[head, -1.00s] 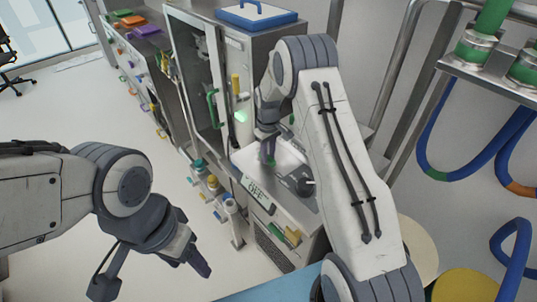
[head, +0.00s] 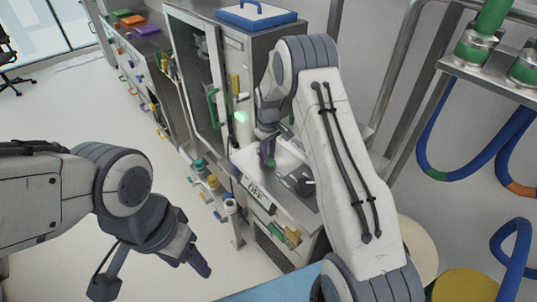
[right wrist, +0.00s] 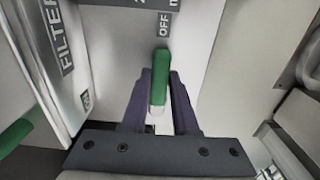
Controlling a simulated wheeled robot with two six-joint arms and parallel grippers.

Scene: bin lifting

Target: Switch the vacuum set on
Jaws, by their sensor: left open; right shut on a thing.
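The vacuum set (head: 300,205) is a pale metal unit with a dark round part on top and an OFF sign (head: 257,192) on its front edge. My right gripper (head: 268,160) reaches down over its top. In the right wrist view, my right gripper (right wrist: 160,84) is shut on a green lever (right wrist: 160,62), one finger on each side. The lever's far end points at an OFF label (right wrist: 164,26); the marking beside it is cut off by the frame. My left gripper (head: 198,262) is open and empty over the floor, away from the unit.
A tall cabinet (head: 245,75) with a blue-handled tray (head: 256,14) on top stands behind the unit. Colored valves (head: 212,182) stick out at its left. Blue hoses (head: 452,130) hang at the right.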

